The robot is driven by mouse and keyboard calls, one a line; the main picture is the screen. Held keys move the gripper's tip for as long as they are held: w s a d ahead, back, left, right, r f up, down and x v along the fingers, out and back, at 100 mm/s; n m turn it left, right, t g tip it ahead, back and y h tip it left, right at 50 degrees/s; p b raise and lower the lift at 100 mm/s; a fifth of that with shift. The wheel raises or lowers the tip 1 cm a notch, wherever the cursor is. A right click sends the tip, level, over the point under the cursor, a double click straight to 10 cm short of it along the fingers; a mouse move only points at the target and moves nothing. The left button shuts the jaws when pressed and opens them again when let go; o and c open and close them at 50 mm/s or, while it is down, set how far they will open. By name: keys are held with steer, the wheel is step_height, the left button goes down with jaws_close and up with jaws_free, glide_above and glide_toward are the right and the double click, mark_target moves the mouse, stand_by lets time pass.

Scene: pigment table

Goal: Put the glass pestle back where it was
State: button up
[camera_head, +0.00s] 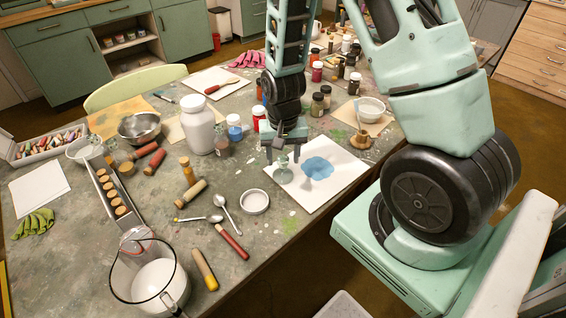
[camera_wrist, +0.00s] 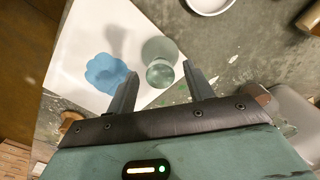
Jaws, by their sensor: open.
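The glass pestle (camera_head: 283,172) is pale green and clear, and stands upright on a white sheet or slab (camera_head: 300,197), left of a blue patch (camera_head: 318,168). In the wrist view the pestle (camera_wrist: 160,50) shows from above, with its round knob towards me and its wider base behind. My gripper (camera_head: 283,155) is open and points down over the pestle. In the wrist view the fingertips of my gripper (camera_wrist: 159,71) appear either side of the knob. I see gaps between the fingers and the glass; whether the knob is at fingertip depth I cannot tell.
A white jar (camera_head: 198,126) and a blue-filled jar (camera_head: 234,128) stand left of my gripper. A shallow white dish (camera_head: 255,201) lies left of the sheet. A white bowl (camera_head: 370,109) and several small jars stand behind. Bare table lies in front of the sheet.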

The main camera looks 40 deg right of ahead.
step_height(320, 180, up, 8)
steer(key=shift+r, duration=0.2)
steer(key=s+a+r+n+y, duration=0.1)
steer(key=s+a+r+n, duration=0.35)
steer(key=a, duration=0.45)
steer(key=s+a+r+n, duration=0.4)
steer(key=s+a+n, duration=0.1)
steer(key=a, duration=0.4)
steer(key=s+a+r+n, duration=0.1)
steer(key=s+a+n, duration=0.3)
steer(key=s, duration=0.4)
steer(key=shift+s+a+r+n, duration=0.15)
steer(key=shift+a+r+n, duration=0.1)
steer(key=shift+r+n, duration=0.25)
steer(key=shift+f, duration=0.1)
